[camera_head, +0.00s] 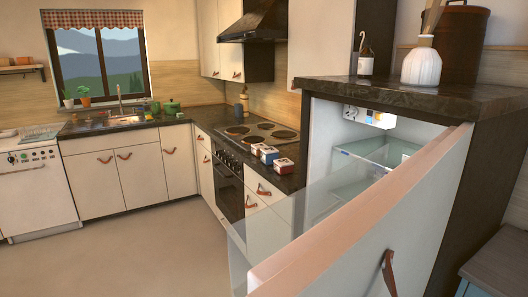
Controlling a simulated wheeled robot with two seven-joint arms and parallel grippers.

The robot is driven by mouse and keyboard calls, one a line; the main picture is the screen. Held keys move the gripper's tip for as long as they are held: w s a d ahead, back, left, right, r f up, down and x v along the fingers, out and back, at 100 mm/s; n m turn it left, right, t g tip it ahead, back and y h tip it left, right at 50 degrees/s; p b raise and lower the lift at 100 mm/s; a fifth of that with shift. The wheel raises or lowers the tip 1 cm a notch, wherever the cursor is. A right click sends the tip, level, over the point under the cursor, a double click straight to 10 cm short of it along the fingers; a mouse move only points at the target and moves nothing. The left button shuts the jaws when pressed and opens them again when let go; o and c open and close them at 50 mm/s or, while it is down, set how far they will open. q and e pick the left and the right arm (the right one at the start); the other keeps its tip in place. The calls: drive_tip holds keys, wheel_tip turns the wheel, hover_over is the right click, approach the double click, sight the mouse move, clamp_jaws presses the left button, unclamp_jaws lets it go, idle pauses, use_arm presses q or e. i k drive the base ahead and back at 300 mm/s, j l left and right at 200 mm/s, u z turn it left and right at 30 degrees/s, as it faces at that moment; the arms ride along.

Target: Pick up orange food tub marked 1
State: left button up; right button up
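Three small tubs stand in a row on the dark counter, right of the stove. The nearest is a red and white tub (284,165), then a blue and white tub (269,156). The farthest is a small tub with a reddish-orange tint (257,149), partly overlapped by the blue one. I cannot read any number on them, so I cannot tell which is marked 1. Neither of my grippers shows in the head view.
An open cabinet door (345,262) with a leather pull (388,272) fills the near foreground. Behind it is an open fridge compartment with a clear bin (365,165). The stove (262,134) lies beyond the tubs. The floor (130,250) at left is clear.

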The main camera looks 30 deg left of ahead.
sight(255, 148)
drive_tip(key=i+j+z, duration=0.1)
drive_tip(key=j+z, duration=0.3)
drive_tip(key=j, duration=0.4)
drive_tip(key=j+z, duration=0.35)
drive_tip(key=j, duration=0.5)
drive_tip(key=k+j+z, duration=0.1)
drive_tip(key=j+z, duration=0.3)
drive_tip(key=j, duration=0.4)
drive_tip(key=j+z, duration=0.3)
drive_tip(key=j, duration=0.5)
drive_tip(key=j+z, duration=0.25)
drive_tip(key=j, duration=0.5)
